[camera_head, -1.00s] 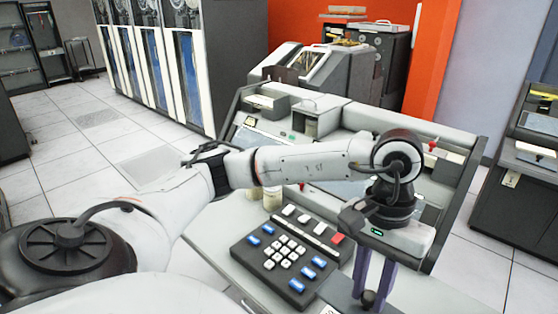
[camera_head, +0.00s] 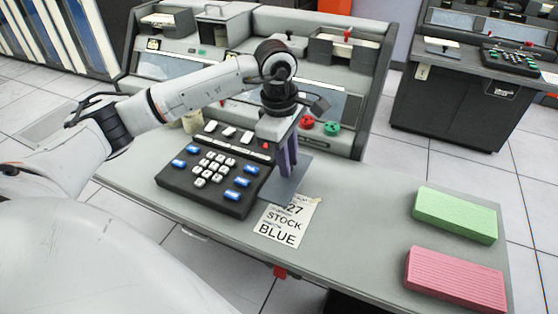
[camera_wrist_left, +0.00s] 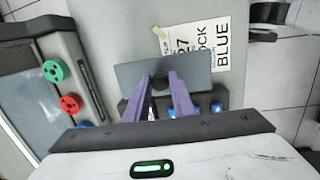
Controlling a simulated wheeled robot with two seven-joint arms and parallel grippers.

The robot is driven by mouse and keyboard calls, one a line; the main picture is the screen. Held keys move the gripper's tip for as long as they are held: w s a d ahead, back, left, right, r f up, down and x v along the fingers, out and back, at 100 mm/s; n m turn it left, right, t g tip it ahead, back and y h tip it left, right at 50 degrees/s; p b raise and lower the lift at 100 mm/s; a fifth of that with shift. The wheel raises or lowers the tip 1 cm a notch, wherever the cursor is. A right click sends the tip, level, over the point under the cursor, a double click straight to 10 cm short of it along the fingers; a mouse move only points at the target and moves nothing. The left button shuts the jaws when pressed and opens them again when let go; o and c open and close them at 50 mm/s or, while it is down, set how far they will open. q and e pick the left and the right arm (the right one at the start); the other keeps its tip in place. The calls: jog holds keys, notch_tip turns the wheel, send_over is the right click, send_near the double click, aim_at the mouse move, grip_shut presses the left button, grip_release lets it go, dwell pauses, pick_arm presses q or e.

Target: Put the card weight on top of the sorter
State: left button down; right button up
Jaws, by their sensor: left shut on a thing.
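The card weight (camera_head: 285,190) is a flat dark grey plate with a dark round knob; in the left wrist view its plate (camera_wrist_left: 197,68) shows beyond the fingers. My left gripper (camera_head: 287,172) is shut on the knob with its purple fingers, also seen in the left wrist view (camera_wrist_left: 161,84). The weight is over the desk, beside the keypad and overlapping the edge of the paper sheet in view. I cannot tell whether it touches the desk. I cannot tell which machine, if any in view, is the sorter. My right gripper is not in view.
On the desk (camera_head: 355,225) are a black keypad (camera_head: 208,175), a "STOCK BLUE" sheet (camera_head: 285,222), a green card block (camera_head: 455,213) and a pink one (camera_head: 455,280). A console (camera_head: 345,85) rises behind. Another dark machine (camera_head: 455,100) stands at the back right.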

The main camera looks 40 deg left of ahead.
pick_arm(q)
jog(key=shift+f, duration=2.25)
jog(key=c, duration=1.9)
grip_release()
jog(key=shift+f, duration=0.15)
jog(key=shift+c, duration=0.2)
jog(key=o, duration=0.4)
